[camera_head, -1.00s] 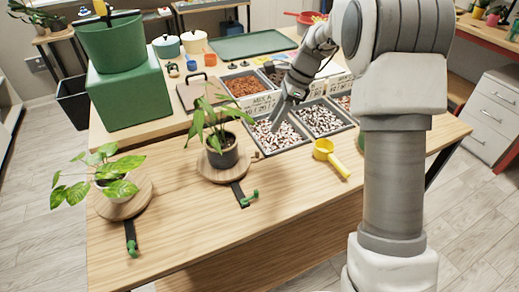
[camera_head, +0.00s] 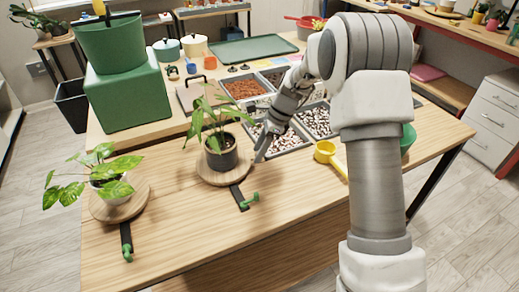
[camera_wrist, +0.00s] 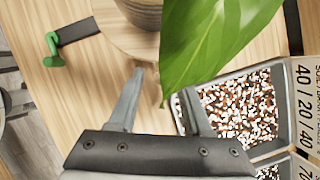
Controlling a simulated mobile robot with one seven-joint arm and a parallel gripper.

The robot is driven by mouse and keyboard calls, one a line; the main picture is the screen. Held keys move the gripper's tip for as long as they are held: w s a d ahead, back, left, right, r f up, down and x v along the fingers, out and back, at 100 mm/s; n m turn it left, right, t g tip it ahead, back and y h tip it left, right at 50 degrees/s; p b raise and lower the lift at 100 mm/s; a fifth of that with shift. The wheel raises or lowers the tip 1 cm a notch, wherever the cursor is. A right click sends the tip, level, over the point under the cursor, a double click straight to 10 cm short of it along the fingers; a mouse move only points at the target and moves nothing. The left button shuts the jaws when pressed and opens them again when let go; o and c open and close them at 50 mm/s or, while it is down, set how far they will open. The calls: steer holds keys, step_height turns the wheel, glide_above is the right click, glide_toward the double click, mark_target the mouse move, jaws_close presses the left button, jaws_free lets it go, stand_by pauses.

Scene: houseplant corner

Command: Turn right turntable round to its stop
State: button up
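The right turntable (camera_head: 210,178) is a round wooden disc carrying a dark grey pot (camera_head: 221,154) with a leafy plant. A black bar (camera_head: 238,196) runs from under its near side to a green stop (camera_head: 251,199); the stop also shows in the wrist view (camera_wrist: 52,50). My gripper (camera_head: 259,158) is low beside the disc's right edge. In the wrist view my gripper (camera_wrist: 161,82) has its fingers apart with nothing between them. The left fingertip is close to the disc's rim (camera_wrist: 112,30); I cannot tell whether they touch. A leaf (camera_wrist: 215,45) overhangs the right finger.
The left turntable (camera_head: 135,203) holds a variegated plant in a white pot. Trays of pebbles (camera_head: 316,121) stand behind my gripper. A yellow scoop (camera_head: 328,154) lies to its right. The table's front (camera_head: 190,240) is clear.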

jaws_close()
stand_by(1.3)
